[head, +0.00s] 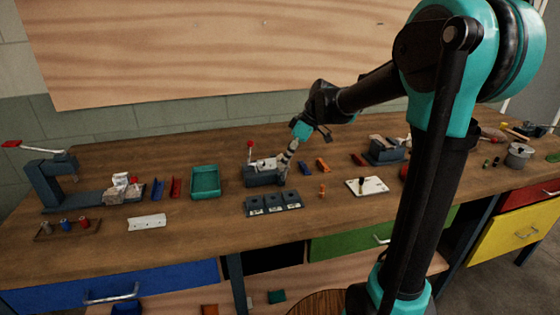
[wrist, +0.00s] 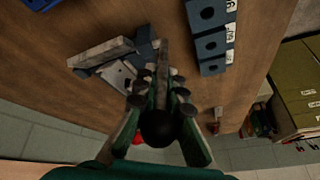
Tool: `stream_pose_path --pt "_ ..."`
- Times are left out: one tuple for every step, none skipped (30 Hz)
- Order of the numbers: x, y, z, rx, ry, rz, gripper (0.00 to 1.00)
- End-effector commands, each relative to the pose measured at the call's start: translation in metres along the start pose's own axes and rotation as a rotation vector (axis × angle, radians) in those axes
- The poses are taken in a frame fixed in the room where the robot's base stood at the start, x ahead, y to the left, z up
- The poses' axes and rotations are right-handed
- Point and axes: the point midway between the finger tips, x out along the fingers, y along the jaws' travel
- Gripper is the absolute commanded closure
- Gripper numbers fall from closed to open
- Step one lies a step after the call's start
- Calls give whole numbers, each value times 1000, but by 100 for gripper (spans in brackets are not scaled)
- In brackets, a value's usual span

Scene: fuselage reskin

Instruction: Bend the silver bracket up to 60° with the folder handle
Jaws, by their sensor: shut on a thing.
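The small dark folder (head: 262,177) stands mid-table, with the silver bracket (head: 267,163) on top. In the wrist view the folder's dark blue-grey body (wrist: 146,52) and the pale bracket metal (wrist: 115,76) show beyond the fingers. My gripper (head: 290,152) is at the folder's right side. In the wrist view my gripper (wrist: 160,92) is shut around a dark bar with a black round end, which looks like the folder handle (wrist: 165,58). The fingers hide part of it. The bracket's bend angle cannot be read.
A lever with a red knob (head: 250,145) stands up at the folder's left. A green tray (head: 205,182) is to the left, and a white plate (head: 367,186) to the right.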

Motion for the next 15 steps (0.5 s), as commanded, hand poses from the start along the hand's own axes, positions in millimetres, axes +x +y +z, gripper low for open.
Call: stream_pose_path --pt "-2 5 5 13 38 -20 100" --pt "-3 7 6 17 62 -34 100" --pt "-3 8 9 22 93 -55 100" --pt "-3 9 11 25 116 -70 100" --pt "-4 11 12 29 139 -83 100" --pt "-4 10 13 25 135 -84 100" --pt "-4 11 15 24 133 -83 100" --pt "-4 12 16 23 132 -83 100" --pt "-4 14 19 23 131 -82 100" --pt "-4 15 21 24 130 -81 100" --pt "-4 16 23 24 129 -80 100" --pt "-4 18 25 25 128 -79 100" --pt "-4 19 27 25 127 -79 100" --pt "-4 20 28 25 126 -78 100" --pt "-3 21 30 25 125 -77 100"
